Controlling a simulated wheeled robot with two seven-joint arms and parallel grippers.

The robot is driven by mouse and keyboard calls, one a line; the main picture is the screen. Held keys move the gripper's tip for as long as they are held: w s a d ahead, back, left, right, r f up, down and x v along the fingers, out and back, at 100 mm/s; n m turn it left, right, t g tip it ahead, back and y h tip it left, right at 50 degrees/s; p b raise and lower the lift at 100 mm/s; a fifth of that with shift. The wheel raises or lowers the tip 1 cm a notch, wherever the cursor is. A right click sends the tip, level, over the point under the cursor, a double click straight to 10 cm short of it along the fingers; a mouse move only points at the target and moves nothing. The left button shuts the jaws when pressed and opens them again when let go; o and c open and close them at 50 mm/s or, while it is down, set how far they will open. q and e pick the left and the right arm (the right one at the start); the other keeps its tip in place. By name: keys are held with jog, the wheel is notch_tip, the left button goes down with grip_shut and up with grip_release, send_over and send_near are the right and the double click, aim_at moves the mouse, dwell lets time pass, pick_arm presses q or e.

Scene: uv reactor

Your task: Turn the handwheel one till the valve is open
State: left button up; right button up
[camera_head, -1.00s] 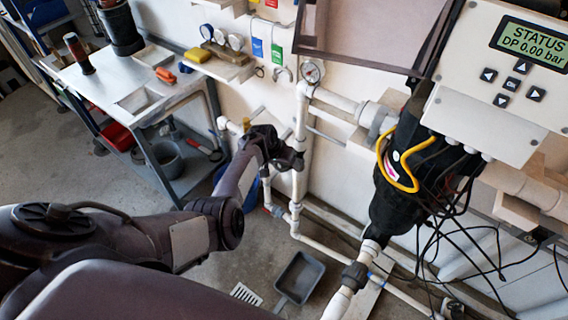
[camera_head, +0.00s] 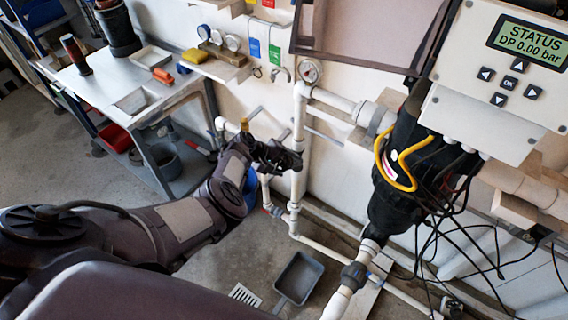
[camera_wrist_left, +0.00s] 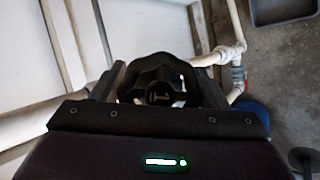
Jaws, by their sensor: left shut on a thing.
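The handwheel (camera_wrist_left: 158,82) is a black, lobed wheel with a mark at its hub. In the left wrist view it sits between the two fingers of my left gripper (camera_wrist_left: 160,84), which is shut on it. In the head view my left gripper (camera_head: 280,156) is at the white pipework in front of the wall. The dark wheel and fingers blend there, so the wheel's outline and angle are hard to tell. My right gripper is not in view.
A white vertical pipe (camera_head: 298,130) stands close by the gripper. A black reactor body (camera_head: 396,175) with cables is on the right, below a display (camera_head: 528,42) reading "STATUS DP 0.00 bar". A workbench (camera_head: 100,88) stands left. A grey dustpan (camera_head: 299,278) lies on the floor.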

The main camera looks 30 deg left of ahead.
pick_arm(q)
jog(key=n+t, duration=0.1)
jog(key=n, duration=0.1)
jog(key=n+t, duration=0.1)
jog(key=n, duration=0.2)
jog(key=shift+w+d+r+n+h, duration=0.1)
jog(key=shift+n+h, duration=0.2)
jog(key=shift+h, duration=0.1)
jog(key=n+t, duration=0.1)
jog(key=n, duration=0.2)
jog(key=n+t+p, duration=0.1)
jog(key=n, duration=0.1)
jog(key=shift+w+r+n+t+y, duration=0.15)
jog(key=shift+n+t+y, duration=0.15)
jog(key=shift+n+t, duration=0.1)
jog(key=n+t+y, duration=0.1)
jog(key=n, duration=0.2)
jog(key=n+p, duration=0.1)
jog(key=n, duration=0.2)
jog(key=shift+w+a+r+t+y, duration=0.1)
jog(key=shift+a+t+y, duration=0.1)
jog(key=shift+t+y, duration=0.2)
jog(key=n+y, duration=0.1)
jog(key=n, duration=0.2)
jog(key=n+t+y+p, duration=0.1)
jog(key=n, duration=0.1)
jog(key=shift+a+n, duration=0.15)
jog(key=shift+n, duration=0.25)
jog(key=o, duration=0.9)
